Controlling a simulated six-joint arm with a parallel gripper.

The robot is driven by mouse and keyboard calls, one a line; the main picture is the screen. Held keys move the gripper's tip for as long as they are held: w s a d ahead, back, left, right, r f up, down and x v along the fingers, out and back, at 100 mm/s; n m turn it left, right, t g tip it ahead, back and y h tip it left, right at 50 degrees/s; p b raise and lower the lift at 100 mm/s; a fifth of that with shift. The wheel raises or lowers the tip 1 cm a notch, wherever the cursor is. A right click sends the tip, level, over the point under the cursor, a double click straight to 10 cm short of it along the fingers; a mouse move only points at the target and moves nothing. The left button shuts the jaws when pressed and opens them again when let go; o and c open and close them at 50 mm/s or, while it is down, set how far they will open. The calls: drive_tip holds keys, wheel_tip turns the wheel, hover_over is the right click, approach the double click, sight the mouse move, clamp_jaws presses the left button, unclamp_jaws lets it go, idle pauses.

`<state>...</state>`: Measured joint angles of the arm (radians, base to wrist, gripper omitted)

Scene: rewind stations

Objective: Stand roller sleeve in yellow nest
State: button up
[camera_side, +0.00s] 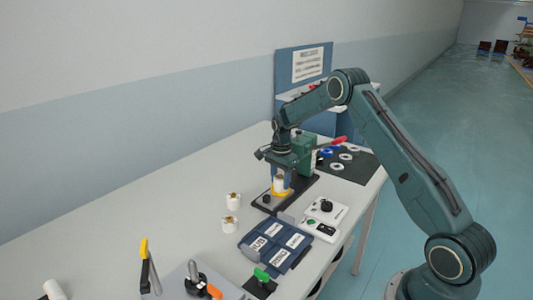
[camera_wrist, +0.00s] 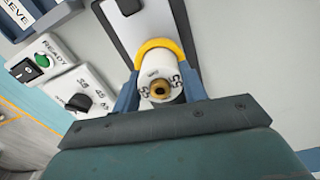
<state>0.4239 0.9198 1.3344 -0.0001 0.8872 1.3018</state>
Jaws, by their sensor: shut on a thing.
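A white roller sleeve (camera_side: 279,184) stands upright at the yellow nest (camera_side: 275,194) on a dark base plate. In the wrist view the sleeve (camera_wrist: 157,67) is seen end-on, with a brass-coloured centre and "55" marks on its end. The yellow nest (camera_wrist: 160,44) curves around its far side. My gripper (camera_wrist: 160,82) is shut on the sleeve, with one blue finger on each side. In the side view my gripper (camera_side: 281,176) is over the nest. Whether the sleeve's lower end rests fully on the nest floor is hidden.
Two more white sleeves (camera_side: 233,201) (camera_side: 231,225) stand on the table left of the nest. A blue labelled box (camera_side: 274,245) and a switch panel (camera_side: 325,214) are in front. The table's left is mostly clear.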

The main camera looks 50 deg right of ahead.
drive_tip(key=o, duration=1.1)
wheel_tip(320, 180, up, 14)
idle(0.5)
drive_tip(key=shift+f, duration=0.1)
